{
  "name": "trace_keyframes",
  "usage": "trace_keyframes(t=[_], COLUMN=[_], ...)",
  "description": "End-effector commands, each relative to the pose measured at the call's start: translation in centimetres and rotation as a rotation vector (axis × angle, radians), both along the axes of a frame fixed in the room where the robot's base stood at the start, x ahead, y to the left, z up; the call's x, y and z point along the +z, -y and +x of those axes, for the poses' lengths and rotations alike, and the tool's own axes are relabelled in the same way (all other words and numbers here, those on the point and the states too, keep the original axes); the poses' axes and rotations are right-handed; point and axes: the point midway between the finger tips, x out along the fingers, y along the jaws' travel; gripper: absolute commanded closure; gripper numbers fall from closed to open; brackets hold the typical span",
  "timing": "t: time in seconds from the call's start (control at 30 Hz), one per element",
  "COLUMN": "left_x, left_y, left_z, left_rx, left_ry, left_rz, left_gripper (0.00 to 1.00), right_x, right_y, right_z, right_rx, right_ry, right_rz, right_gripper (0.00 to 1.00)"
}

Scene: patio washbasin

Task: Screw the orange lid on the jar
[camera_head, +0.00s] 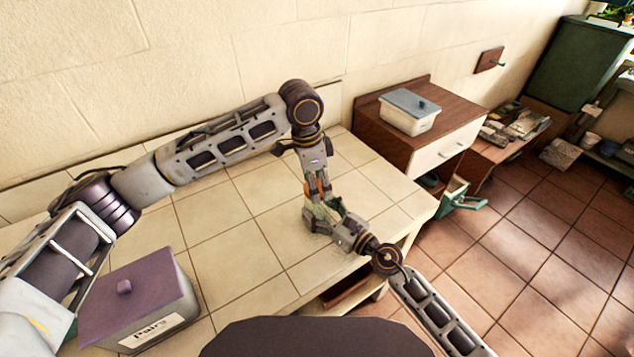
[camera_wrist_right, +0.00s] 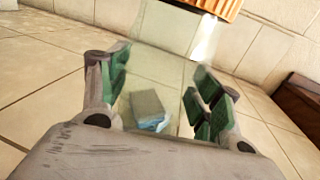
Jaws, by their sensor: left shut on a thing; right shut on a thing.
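The orange lid (camera_head: 318,186) is small and mostly hidden by my left gripper (camera_head: 318,183), which points down and is shut on it above the jar. The lid's ribbed edge also shows at the top of the right wrist view (camera_wrist_right: 215,8). The clear jar (camera_wrist_right: 165,75) stands between the green pads of my right gripper (camera_wrist_right: 165,100), which is shut on it from the side. A grey and blue block (camera_wrist_right: 150,110) shows through the glass. In the head view my right gripper (camera_head: 328,216) mostly hides the jar. I cannot tell whether lid and jar touch.
A box with a purple lid (camera_head: 135,290) stands at the front left of the tiled counter (camera_head: 220,210). The wall is close behind. A brown cabinet (camera_head: 440,130) with a blue-lidded box (camera_head: 408,112) stands to the right. The counter left of the jar is clear.

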Motion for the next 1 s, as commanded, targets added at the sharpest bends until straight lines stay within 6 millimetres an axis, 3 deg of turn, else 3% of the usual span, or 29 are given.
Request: trace_keyframes(t=[1.0], left_x=[0.09], left_y=[0.03], left_z=[0.35], left_rx=[-0.78], left_ry=[0.0], left_rz=[-0.003], left_gripper=[0.44], right_x=[-0.13], right_y=[0.04], right_z=[-0.01], right_rx=[0.0], right_ry=[-0.002], right_rz=[-0.001], right_gripper=[1.0])
